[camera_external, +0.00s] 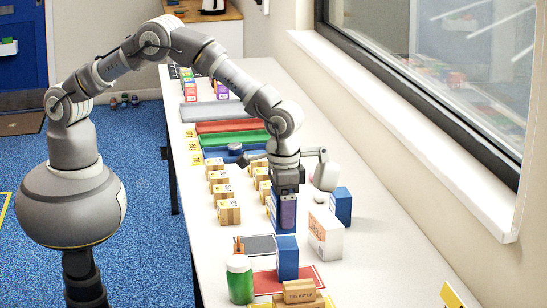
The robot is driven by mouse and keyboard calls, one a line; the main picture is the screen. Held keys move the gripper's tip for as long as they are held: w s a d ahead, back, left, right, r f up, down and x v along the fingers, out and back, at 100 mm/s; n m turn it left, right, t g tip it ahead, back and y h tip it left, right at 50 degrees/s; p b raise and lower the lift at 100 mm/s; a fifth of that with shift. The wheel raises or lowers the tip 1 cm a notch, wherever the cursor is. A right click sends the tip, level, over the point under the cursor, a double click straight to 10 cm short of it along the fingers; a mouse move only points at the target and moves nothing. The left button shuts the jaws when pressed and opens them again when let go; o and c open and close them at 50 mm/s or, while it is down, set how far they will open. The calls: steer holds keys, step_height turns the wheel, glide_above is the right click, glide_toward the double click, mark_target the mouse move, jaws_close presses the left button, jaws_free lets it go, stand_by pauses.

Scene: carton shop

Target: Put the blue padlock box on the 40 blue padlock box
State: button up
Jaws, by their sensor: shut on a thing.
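My gripper (285,186) points down over the middle of the white table and is shut on a blue-purple box (288,213). The box is upright, and any print on it is too small to read. I cannot tell whether its base touches the table. A blue box (288,257) stands upright nearer the camera on a red mat. Another blue box (341,206) stands to the right of my gripper. No padlock picture or number 40 can be made out on these boxes.
A white box (326,234) stands close to the right of the held box. A green jar (240,279) and a brown carton (299,291) are in front. Several small cartons (229,211) stand left. Coloured trays (234,138) lie behind. The wall and window sill (430,152) bound the right.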

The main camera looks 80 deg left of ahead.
steer(key=shift+w+d, duration=0.3)
steer(key=shift+w, duration=0.15)
steer(key=shift+f+b, duration=0.5)
steer(key=shift+f, duration=1.2)
steer(key=shift+f, duration=0.2)
steer(key=o, duration=1.1)
steer(key=shift+r, duration=0.1)
